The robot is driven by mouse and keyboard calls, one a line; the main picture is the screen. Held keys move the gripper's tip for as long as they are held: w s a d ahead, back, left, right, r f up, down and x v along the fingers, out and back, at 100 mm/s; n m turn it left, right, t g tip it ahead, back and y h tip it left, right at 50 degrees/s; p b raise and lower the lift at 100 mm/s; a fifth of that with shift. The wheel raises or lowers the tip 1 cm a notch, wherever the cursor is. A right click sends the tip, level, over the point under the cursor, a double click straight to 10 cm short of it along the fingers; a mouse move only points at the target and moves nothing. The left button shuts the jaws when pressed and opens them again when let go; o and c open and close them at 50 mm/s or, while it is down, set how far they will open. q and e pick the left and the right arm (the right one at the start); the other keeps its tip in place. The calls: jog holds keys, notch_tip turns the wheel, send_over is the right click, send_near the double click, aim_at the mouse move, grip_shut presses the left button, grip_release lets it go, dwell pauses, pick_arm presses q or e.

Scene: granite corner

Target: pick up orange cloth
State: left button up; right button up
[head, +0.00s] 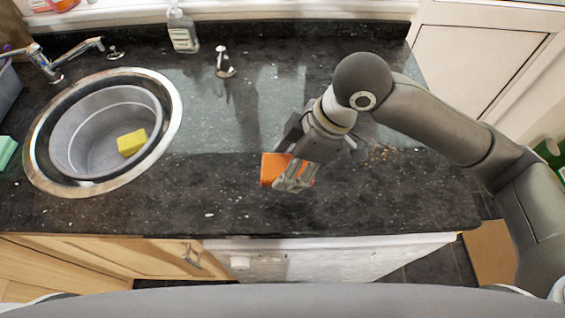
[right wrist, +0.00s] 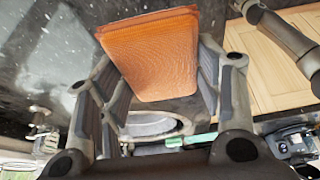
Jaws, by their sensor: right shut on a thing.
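The orange cloth (head: 271,168) is a folded, flat-sided piece at the middle of the dark granite worktop in the head view. My right gripper (head: 292,185) reaches down over it from the right and is shut on it. In the right wrist view the cloth (right wrist: 152,55) sits between the two fingers of my right gripper (right wrist: 155,90), with its ribbed weave showing. The fingers hide part of the cloth in the head view. I cannot tell whether it touches the worktop. My left gripper does not show in either view.
A round sink (head: 172,125) with a grey basin and a yellow sponge (head: 131,142) lies to the left. A tap (head: 50,62), a soap bottle (head: 183,32) and a small chrome fitting (head: 224,64) stand along the back. The worktop (head: 130,212) around the cloth is mostly clear.

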jog(key=s+d+r+b, duration=0.4)
jog(key=s+r+b, duration=0.1)
jog(key=s, duration=0.4)
